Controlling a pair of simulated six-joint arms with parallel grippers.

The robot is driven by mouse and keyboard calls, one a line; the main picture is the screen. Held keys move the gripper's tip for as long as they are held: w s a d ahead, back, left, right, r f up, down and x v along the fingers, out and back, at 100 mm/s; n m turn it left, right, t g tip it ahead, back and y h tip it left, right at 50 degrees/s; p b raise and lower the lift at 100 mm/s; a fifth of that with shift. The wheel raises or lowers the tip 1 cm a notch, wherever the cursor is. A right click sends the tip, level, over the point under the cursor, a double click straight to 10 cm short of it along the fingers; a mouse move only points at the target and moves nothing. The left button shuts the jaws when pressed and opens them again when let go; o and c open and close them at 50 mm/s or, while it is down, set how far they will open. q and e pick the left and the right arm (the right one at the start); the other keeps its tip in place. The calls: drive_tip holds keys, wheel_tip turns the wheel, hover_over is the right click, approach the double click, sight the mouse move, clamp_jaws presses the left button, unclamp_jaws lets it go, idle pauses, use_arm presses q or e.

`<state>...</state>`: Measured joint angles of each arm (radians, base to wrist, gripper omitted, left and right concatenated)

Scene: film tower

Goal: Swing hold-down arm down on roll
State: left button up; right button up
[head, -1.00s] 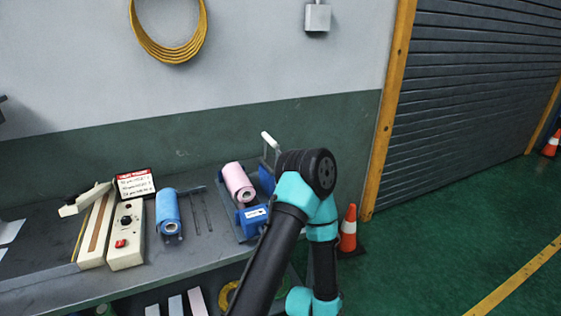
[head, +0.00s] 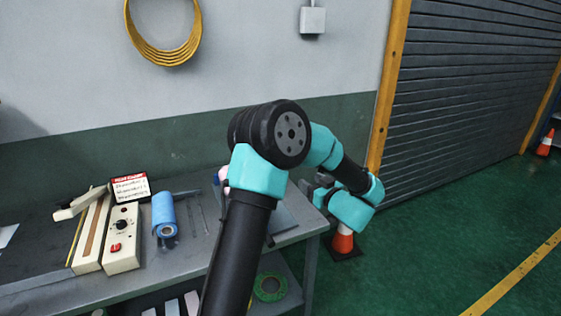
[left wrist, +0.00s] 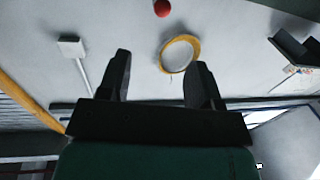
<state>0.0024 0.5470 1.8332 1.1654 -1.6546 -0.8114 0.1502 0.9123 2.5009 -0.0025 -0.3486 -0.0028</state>
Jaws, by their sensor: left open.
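My left gripper (left wrist: 162,62) is open in the left wrist view, with nothing between its two dark fingers. In the head view its arm reaches across the bench's right part, with the wrist past the bench's right end. The pink roll (head: 224,174) is almost wholly hidden behind my arm, with only a sliver showing. The hold-down arm with the white handle and the blue holder by the pink roll are hidden behind my arm now. A blue roll (head: 164,214) stays in plain view on the bench. My right gripper is not in view.
The grey bench (head: 190,255) holds a cream sealer (head: 121,238) with a black knob and red button, and a red-topped sign (head: 130,188). An orange cone (head: 343,242) stands on the floor past the bench's right end. A yellow coil (head: 164,50) hangs on the wall.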

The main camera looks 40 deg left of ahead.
use_arm(q)
drive_tip(key=shift+s+r, duration=0.1)
drive_tip(key=shift+r, duration=0.1)
drive_tip(key=shift+a, duration=0.1)
drive_tip(key=x, duration=1.7)
drive_tip(key=shift+s+a+f, duration=0.1)
drive_tip(key=shift+a, duration=0.05)
clamp_jaws()
